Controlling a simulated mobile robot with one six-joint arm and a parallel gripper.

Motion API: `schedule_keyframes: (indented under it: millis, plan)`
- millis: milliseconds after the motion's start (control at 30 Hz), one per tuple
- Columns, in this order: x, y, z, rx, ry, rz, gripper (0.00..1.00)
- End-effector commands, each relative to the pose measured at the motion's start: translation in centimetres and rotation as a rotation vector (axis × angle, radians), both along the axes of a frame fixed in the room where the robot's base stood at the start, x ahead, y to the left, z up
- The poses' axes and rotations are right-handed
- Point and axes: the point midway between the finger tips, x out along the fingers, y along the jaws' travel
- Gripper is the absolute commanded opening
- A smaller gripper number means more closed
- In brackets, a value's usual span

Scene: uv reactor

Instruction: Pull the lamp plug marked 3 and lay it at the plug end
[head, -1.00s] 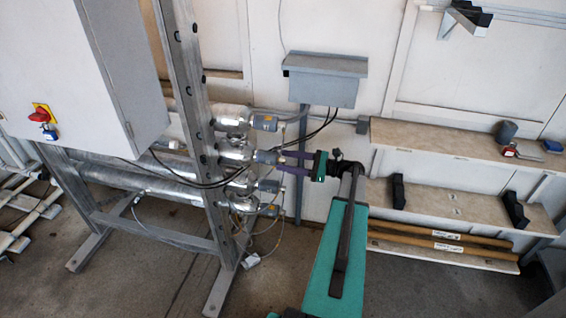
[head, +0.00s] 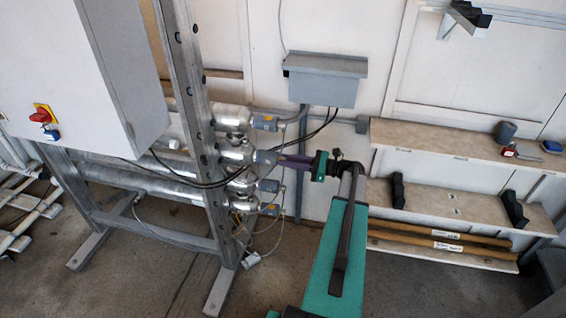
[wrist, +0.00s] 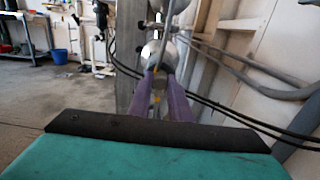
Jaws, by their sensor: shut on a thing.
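Several silver lamp tubes end at the steel frame in a vertical row, each with a grey plug and a yellowish tag. My gripper (head: 283,158), with purple fingers, is shut on the second plug from the top (head: 265,157). That plug is still at its tube end. Its number cannot be read. The top plug (head: 264,123) and the lower plugs (head: 268,186) (head: 269,210) are in their tube ends. In the wrist view my gripper's fingers (wrist: 163,80) close around the plug, which is mostly hidden between them, below a silver round end (wrist: 159,52).
Black cables (head: 215,184) loop close by the plugs. A steel upright (head: 190,100) and a grey cabinet (head: 90,70) stand left. A grey wall box (head: 325,80) hangs above. Shelves at right carry a grey cup (head: 506,131), padlocks and black brackets (head: 398,191).

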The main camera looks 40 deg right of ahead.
Motion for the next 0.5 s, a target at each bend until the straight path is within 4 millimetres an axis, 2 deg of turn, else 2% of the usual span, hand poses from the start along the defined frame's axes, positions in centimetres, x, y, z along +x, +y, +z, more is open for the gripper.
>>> schedule_keyframes:
  millis: [500]
  plan:
    - [-0.58,-0.45,0.04,0.0,0.0,-0.002,0.0]
